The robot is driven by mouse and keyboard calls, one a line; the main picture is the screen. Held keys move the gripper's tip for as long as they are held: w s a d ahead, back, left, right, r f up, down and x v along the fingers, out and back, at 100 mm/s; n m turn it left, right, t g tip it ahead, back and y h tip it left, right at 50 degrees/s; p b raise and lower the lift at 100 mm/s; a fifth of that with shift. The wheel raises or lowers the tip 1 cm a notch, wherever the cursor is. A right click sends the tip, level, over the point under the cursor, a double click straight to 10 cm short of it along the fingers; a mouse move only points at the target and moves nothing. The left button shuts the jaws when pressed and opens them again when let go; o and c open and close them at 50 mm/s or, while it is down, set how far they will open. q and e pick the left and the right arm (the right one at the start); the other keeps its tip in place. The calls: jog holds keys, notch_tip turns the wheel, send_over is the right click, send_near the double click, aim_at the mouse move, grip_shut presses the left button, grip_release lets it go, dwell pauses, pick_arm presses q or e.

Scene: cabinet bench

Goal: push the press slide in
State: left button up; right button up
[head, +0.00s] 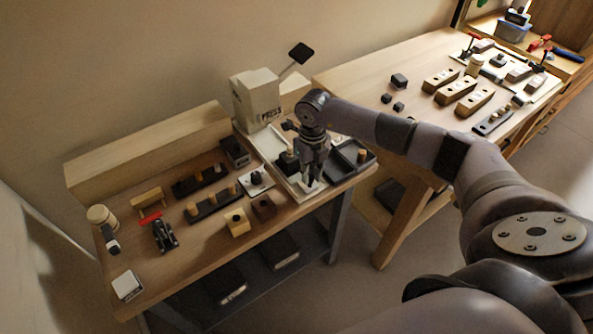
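The press (257,100) is a cream block at the back right of the near bench, with a black-ended lever (301,53) slanting up to the right. A pale plate (283,135) extends from its foot toward the bench's front edge; I take this to be the slide area. A black block (287,162) stands on it. My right gripper (313,180) points down over the plate's front part, just right of the black block. Its fingers are small and dark, and I cannot tell whether they touch anything. My arm and gripper hide part of the plate. My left gripper is out of view.
A dark tray (352,155) lies right of the gripper at the bench edge. Wooden blocks (238,222) and dark peg racks (213,205) lie to the left. A second bench (430,62) with several blocks stands right, beyond my arm.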

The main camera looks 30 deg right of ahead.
aim_at(295, 159)
jog(key=shift+c, duration=1.4)
jog(key=shift+w+a+f+b, duration=0.1)
jog(key=shift+w+b, duration=0.95)
jog(key=shift+w, duration=0.15)
jog(key=shift+w+b, duration=0.35)
jog(key=shift+w, duration=0.25)
jog(key=shift+w+a+t+b, duration=0.1)
jog(key=shift+w+t+b, duration=0.4)
jog(key=shift+w+b, duration=0.85)
jog(key=shift+w, duration=0.4)
